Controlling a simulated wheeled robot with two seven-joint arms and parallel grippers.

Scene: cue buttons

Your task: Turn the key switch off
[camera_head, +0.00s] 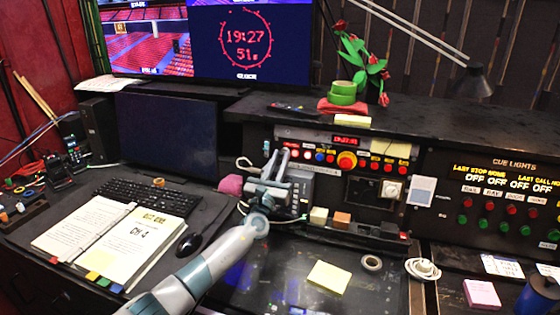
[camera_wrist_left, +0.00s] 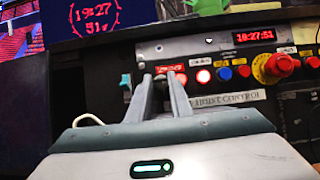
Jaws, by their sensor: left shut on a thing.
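My left gripper (camera_head: 289,153) reaches the left end of the button panel, with its fingers pointing at the panel face. It also shows in the left wrist view (camera_wrist_left: 160,79), with both fingertips shut on a small dark part, which I take to be the key of the key switch. The fingers hide most of it, so its turn angle cannot be told. A small teal switch (camera_wrist_left: 126,80) sits on the panel just left of the fingertips, apart from them. My right gripper is not in view.
A row of lit and coloured buttons (camera_wrist_left: 203,76) and a large red knob (camera_head: 346,160) lie right of the fingertips. Below the arm is a dark desk with a yellow note (camera_head: 328,277). An open binder (camera_head: 112,238) and keyboard (camera_head: 156,196) lie at left.

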